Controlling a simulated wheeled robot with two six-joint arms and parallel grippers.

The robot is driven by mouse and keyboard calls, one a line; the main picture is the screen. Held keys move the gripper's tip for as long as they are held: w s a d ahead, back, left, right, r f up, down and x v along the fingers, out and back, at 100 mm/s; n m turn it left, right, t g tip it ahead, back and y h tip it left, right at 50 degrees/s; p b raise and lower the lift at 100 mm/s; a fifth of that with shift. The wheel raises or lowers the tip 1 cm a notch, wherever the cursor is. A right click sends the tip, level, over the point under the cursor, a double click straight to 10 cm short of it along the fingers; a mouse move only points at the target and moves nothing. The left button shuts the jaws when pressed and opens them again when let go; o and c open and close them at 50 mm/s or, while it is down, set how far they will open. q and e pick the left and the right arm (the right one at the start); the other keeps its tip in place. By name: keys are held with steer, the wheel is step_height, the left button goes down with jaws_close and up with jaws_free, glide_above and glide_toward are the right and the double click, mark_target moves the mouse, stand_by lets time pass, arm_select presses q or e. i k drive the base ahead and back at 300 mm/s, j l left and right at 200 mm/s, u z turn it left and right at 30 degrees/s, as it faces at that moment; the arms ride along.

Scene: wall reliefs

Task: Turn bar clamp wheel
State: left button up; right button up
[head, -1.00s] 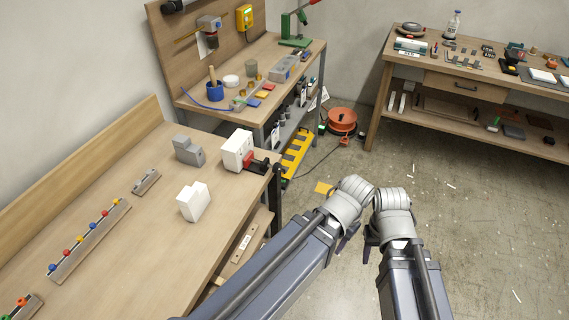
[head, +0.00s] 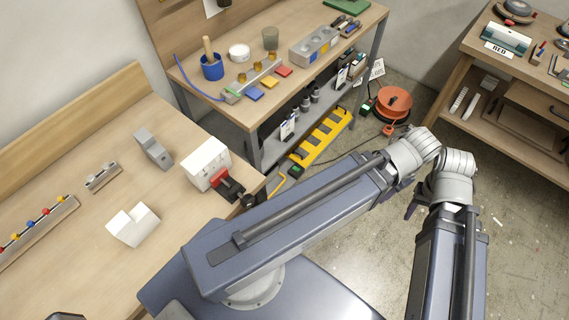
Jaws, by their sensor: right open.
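A red and black bar clamp (head: 222,182) sits at the right edge of the left workbench, against a white block (head: 206,163). Its dark round end (head: 249,201), which looks like the wheel, is at the bench edge; my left arm passes close to it and its detail is too small to read. My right gripper (head: 412,208) hangs over the floor, right of the clamp and well apart from it, open and empty. My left gripper (head: 398,188) is mostly hidden behind its wrist, also away from the clamp; its fingers cannot be made out.
The left workbench (head: 95,235) also bears a grey block (head: 153,148), a white notched block (head: 133,225) and rails with coloured knobs. A second bench (head: 205,118) with small parts stands behind. An orange cable reel (head: 393,103) is on the floor.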

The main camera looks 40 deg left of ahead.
mark_target(248, 200)
steer(key=i, duration=3)
steer(key=i+u, duration=0.2)
steer(key=u, duration=5.1)
steer(key=i+l+u, duration=0.1)
steer(key=l, duration=0.6)
